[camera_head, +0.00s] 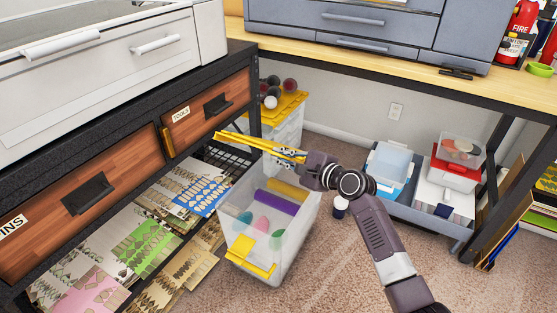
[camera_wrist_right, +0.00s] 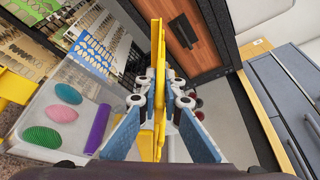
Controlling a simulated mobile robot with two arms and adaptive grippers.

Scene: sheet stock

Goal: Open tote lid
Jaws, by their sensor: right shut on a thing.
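A clear tote (camera_head: 268,228) stands open on the carpet, with several colored items inside, including a purple roll (camera_head: 276,202); the roll also shows in the wrist view (camera_wrist_right: 98,130). My right gripper (camera_head: 284,156) is above the tote's far side, shut on a yellow lid panel (camera_head: 236,141). The panel is seen nearly edge-on; in the wrist view it stands upright between the fingers (camera_wrist_right: 158,50). Whether it is still joined to the tote rim is hidden. A yellow piece (camera_head: 250,262) is at the tote's near end. My left gripper is not in view.
Behind is another tote with a yellow lid (camera_head: 287,103) bearing several balls. A wood-fronted drawer cabinet (camera_head: 207,108) is left, close to the panel, with patterned sheets (camera_head: 148,246) below. Boxes in a grey tray (camera_head: 410,210) stand right. Carpet is open at front right.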

